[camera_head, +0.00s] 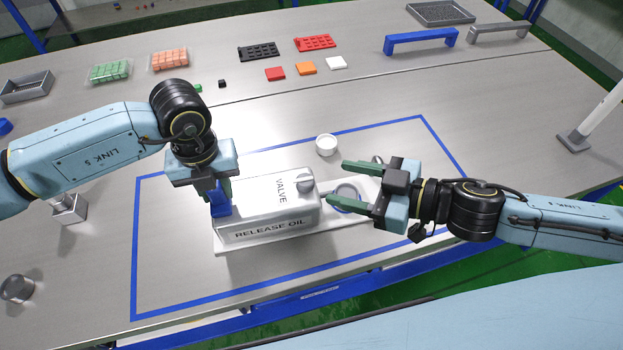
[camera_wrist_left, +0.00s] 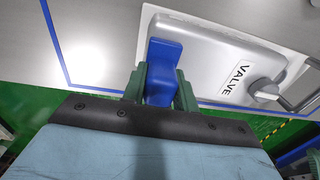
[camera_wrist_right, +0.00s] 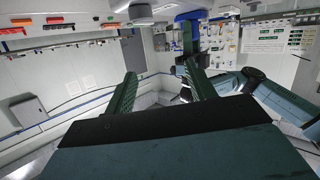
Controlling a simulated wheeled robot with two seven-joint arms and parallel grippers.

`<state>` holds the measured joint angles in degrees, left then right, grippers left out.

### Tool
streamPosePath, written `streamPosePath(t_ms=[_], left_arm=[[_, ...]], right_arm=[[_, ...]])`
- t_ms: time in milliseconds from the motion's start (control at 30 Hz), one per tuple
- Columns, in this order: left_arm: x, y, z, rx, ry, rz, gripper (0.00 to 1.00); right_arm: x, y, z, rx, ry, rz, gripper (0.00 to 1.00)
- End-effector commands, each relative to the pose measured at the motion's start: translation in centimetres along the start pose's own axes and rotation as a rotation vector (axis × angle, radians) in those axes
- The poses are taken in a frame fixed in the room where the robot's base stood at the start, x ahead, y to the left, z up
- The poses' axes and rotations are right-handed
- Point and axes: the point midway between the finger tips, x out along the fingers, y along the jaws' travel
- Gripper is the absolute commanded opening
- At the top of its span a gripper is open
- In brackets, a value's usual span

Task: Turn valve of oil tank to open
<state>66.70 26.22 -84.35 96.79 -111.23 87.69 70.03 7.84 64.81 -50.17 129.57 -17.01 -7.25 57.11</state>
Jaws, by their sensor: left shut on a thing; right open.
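The white oil tank (camera_head: 262,215), marked VALVE and RELEASE OIL, stands on a white base inside the blue outline. Its grey valve knob (camera_head: 304,184) is on top at the right end; it also shows in the left wrist view (camera_wrist_left: 264,90). My left gripper (camera_head: 219,196) is shut on the blue handle (camera_wrist_left: 162,62) at the tank's left end. My right gripper (camera_head: 336,182) is open and empty, to the right of the knob and apart from it.
A small white round cap (camera_head: 326,145) sits behind the tank. Coloured blocks, trays (camera_head: 258,51) and blue (camera_head: 421,40) and grey brackets stand at the back. A grey round part (camera_head: 16,288) is at the front left. The table around the tank is mostly clear.

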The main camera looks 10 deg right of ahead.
Motion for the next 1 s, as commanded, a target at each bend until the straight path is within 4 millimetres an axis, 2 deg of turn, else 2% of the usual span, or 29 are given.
streamPosePath(t_ms=[33, 133, 233, 367, 567, 1000], left_arm=[[-0.1, 0.0, 0.1, -0.002, -0.002, 0.000, 0.00], [-0.1, 0.0, 0.1, -0.002, -0.002, 0.000, 0.00], [-0.1, 0.0, 0.1, -0.002, -0.002, 0.000, 0.00], [-0.1, 0.0, 0.1, -0.001, -0.002, 0.000, 0.00], [-0.1, 0.0, 0.1, -0.001, -0.002, 0.000, 0.00], [-0.1, 0.0, 0.1, -0.001, -0.003, -0.001, 0.00]], right_arm=[[-0.7, 0.2, 1.1, 0.042, -0.046, 0.029, 0.55], [-1.6, 0.5, 2.5, 0.094, -0.107, 0.072, 0.55], [-1.9, 0.7, 3.1, 0.121, -0.137, 0.092, 0.55], [-1.4, 0.9, 3.3, 0.128, -0.141, 0.099, 0.55], [0.9, 1.1, 3.5, 0.125, -0.138, 0.096, 0.55], [8.3, 1.6, 4.7, 0.124, -0.139, 0.095, 0.55]])
